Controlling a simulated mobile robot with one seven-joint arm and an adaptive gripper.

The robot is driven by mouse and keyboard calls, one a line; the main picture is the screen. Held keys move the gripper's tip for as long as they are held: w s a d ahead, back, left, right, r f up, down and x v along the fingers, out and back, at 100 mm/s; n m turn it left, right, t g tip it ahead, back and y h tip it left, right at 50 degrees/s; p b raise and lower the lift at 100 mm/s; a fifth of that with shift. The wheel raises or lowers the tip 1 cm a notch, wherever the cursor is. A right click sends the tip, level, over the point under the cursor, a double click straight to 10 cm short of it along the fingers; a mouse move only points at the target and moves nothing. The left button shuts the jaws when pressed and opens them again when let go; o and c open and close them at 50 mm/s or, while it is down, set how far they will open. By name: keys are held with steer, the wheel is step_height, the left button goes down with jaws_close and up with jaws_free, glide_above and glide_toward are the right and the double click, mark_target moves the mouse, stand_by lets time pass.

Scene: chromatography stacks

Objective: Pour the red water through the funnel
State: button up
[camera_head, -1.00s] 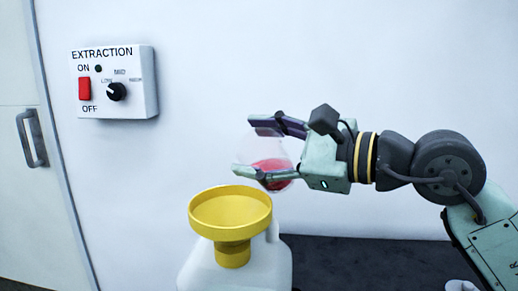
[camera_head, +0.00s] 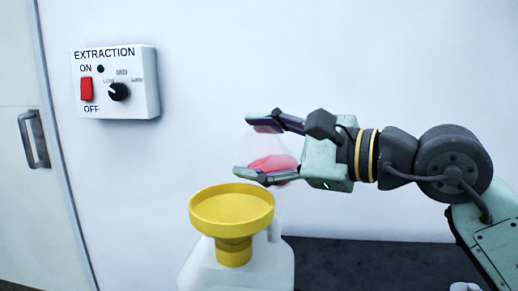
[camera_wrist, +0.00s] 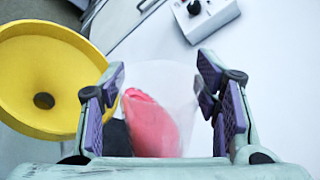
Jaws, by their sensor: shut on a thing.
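A clear glass vessel (camera_wrist: 180,75) holds red water (camera_head: 272,163), which also shows in the wrist view (camera_wrist: 152,125). My gripper (camera_head: 250,148) is shut on the vessel, with its purple-padded fingers on either side of the glass. The vessel's outline is faint, and the lower finger hides part of it in the head view. The water lies slanted, and the vessel looks tilted. A yellow funnel (camera_head: 232,208) stands upright in the top of a white jug (camera_head: 215,268), just below and left of my gripper. It also shows left of my fingers in the wrist view (camera_wrist: 50,75).
A white extraction control box (camera_head: 117,82) with a red switch and black knob is on the wall. A door with a grey handle (camera_head: 36,139) is at the left. A dark surface (camera_head: 370,265) lies right of the jug. A small white object (camera_head: 463,286) shows at the bottom right edge.

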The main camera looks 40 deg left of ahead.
steer(key=shift+s+n+b, duration=0.15)
steer(key=shift+n+b, duration=0.2)
steer(key=shift+n, duration=0.15)
steer(key=shift+s+r+n, duration=0.1)
steer(key=shift+s+n, duration=0.05)
steer(key=shift+n, duration=0.45)
steer(key=shift+s+b, duration=0.1)
steer(key=shift+b, duration=0.3)
steer(key=shift+n+t, duration=0.3)
steer(key=shift+n, duration=0.2)
steer(key=shift+s, duration=0.1)
